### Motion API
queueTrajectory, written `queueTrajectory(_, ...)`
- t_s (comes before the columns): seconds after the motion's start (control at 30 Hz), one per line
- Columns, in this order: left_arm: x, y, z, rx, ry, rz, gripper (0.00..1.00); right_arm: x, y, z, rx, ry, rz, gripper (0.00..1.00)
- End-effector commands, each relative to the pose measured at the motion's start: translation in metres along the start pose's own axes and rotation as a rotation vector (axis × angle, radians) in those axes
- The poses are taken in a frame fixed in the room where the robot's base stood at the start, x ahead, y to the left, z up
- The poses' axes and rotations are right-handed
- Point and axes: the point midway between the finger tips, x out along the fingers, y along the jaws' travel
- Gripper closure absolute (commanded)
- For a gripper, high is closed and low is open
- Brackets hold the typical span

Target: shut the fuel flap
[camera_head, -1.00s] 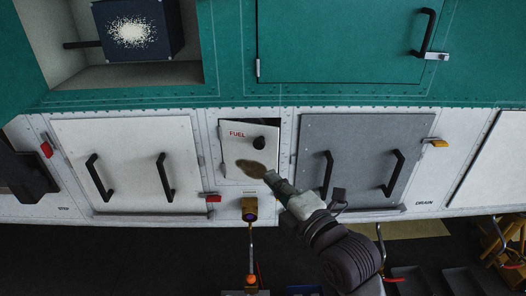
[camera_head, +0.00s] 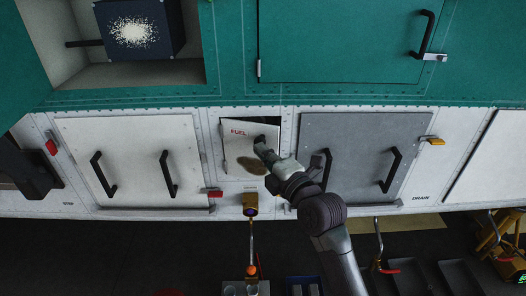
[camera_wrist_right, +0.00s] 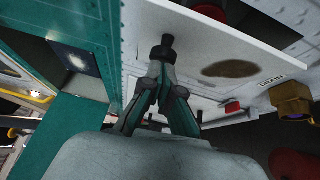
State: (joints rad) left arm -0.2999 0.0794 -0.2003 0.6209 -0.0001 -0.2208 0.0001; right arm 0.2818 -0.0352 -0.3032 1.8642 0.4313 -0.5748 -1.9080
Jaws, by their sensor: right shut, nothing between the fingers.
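The fuel flap (camera_head: 235,145) is a white panel marked FUEL with a brown stain, low on the hull. It stands ajar, with a dark gap along its top and right. In the right wrist view the flap (camera_wrist_right: 190,55) has its free edge away from the dark opening (camera_wrist_right: 262,20) behind it. A black knob (camera_wrist_right: 210,12) is on its face. My right gripper (camera_head: 260,146) is shut and empty in front of the flap, close to the knob; I cannot tell whether it touches. Its closed fingertips (camera_wrist_right: 164,45) show in the wrist view. My left gripper is not in view.
A white hatch (camera_head: 130,150) and a grey hatch (camera_head: 350,140), each with black handles, flank the flap. A brass fitting (camera_head: 250,204) sits below it, with a red latch (camera_head: 212,193) to its left. A green door (camera_head: 340,40) is above.

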Motion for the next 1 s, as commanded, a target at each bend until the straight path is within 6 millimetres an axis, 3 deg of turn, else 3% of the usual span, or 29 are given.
queueTrajectory(0.27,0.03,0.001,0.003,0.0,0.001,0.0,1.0,0.005,-0.005,0.01,-0.015,0.073,0.011,1.0)
queueTrajectory(0.5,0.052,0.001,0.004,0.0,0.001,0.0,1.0,0.015,-0.004,0.033,-0.007,0.108,0.003,1.0)
queueTrajectory(1.0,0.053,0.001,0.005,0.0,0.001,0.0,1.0,0.021,-0.001,0.042,0.002,0.106,0.004,1.0)
